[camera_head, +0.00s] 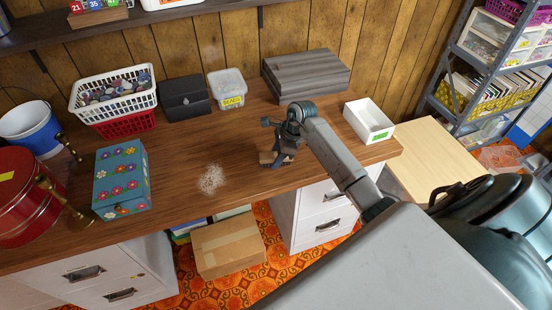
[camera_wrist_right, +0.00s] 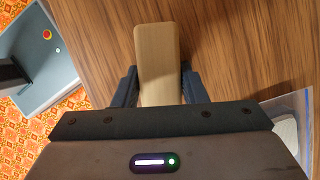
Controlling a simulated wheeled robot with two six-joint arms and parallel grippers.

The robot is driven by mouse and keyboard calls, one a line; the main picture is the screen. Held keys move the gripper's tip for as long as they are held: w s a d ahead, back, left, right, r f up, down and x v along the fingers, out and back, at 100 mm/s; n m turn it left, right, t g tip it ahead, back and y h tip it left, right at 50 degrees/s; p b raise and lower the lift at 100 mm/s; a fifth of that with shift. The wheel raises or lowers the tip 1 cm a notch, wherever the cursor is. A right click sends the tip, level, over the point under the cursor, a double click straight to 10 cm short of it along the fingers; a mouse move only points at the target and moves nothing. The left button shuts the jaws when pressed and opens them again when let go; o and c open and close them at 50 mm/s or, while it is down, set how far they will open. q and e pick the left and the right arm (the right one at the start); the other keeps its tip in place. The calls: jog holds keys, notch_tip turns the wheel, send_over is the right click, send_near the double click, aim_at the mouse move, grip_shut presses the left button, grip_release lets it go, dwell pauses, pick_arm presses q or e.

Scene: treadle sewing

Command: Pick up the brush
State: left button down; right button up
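The brush (camera_head: 268,158) is at the desk top near its front edge, partly hidden by my right gripper in the head view. In the right wrist view, its pale wooden body (camera_wrist_right: 158,60) stands out between the dark fingers. My right gripper (camera_head: 280,157) reaches down over it. The brush's underside is hidden. My left gripper is not in view.
A pale dust patch (camera_head: 211,179) lies on the desk (camera_head: 185,150), left of the brush. The desk's middle is clear.

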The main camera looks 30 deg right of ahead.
aim_at(273, 155)
jog(key=c, duration=0.5)
jog(key=shift+o, duration=0.2)
jog(key=shift+r+p, duration=0.45)
jog(key=shift+p, duration=0.25)
notch_tip(273, 155, up, 2)
jog(key=shift+r+b, duration=0.2)
jog(key=shift+b, duration=1)
jog(key=s+a+r+b, duration=0.2)
jog(key=s+a+b, duration=0.2)
jog(key=s+a, duration=0.5)
jog(key=shift+s, duration=2.15)
jog(key=shift+r, duration=0.1)
